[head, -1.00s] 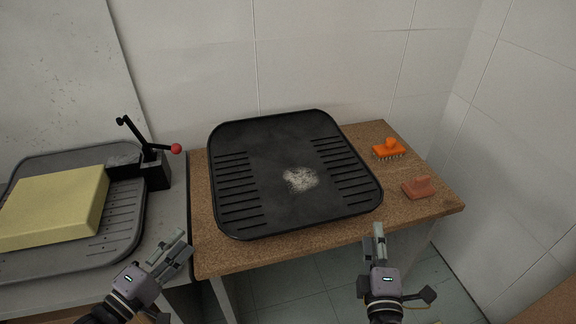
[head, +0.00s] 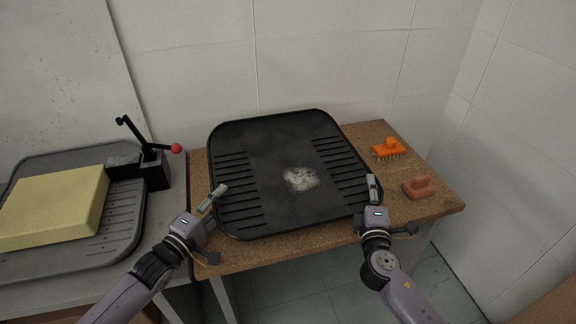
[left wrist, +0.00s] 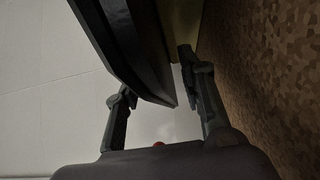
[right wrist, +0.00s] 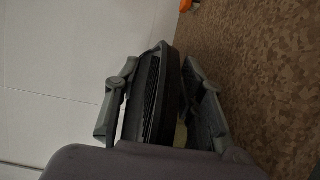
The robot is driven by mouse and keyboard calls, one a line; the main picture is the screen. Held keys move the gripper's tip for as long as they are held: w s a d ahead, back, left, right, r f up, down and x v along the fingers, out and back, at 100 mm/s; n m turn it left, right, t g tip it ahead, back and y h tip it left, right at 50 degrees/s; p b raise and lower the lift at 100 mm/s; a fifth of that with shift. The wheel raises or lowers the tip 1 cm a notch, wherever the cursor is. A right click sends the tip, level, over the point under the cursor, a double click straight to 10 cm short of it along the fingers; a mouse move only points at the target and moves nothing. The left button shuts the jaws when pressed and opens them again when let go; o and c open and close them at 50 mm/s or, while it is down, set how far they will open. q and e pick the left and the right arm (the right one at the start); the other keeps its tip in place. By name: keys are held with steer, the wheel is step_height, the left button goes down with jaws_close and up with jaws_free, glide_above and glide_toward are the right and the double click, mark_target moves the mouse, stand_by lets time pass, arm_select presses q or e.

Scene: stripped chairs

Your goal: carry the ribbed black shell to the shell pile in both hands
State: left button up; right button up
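In the left wrist view the shell's rim (left wrist: 135,50) reaches between the open fingers, with a gap on the right finger's side. My right gripper (head: 371,188) is at the shell's right edge. In the right wrist view the rim (right wrist: 153,95) stands between the open fingers, apart from them. I cannot make out a shell pile.
An orange brush (head: 389,149) and a reddish block with a handle (head: 419,187) lie right of the shell. On the grey table at left are a yellow foam block (head: 50,207), a grey slotted shell (head: 122,220) and a black clamp with a red knob (head: 152,165). Tiled walls stand close behind.

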arm_select(q)
steer(key=shift+c, duration=0.4)
arm_select(e)
steer(key=shift+c, duration=0.4)
arm_select(q)
jaws_close()
arm_select(e)
jaws_close()
arm_select(q)
steer(key=shift+r, duration=0.1)
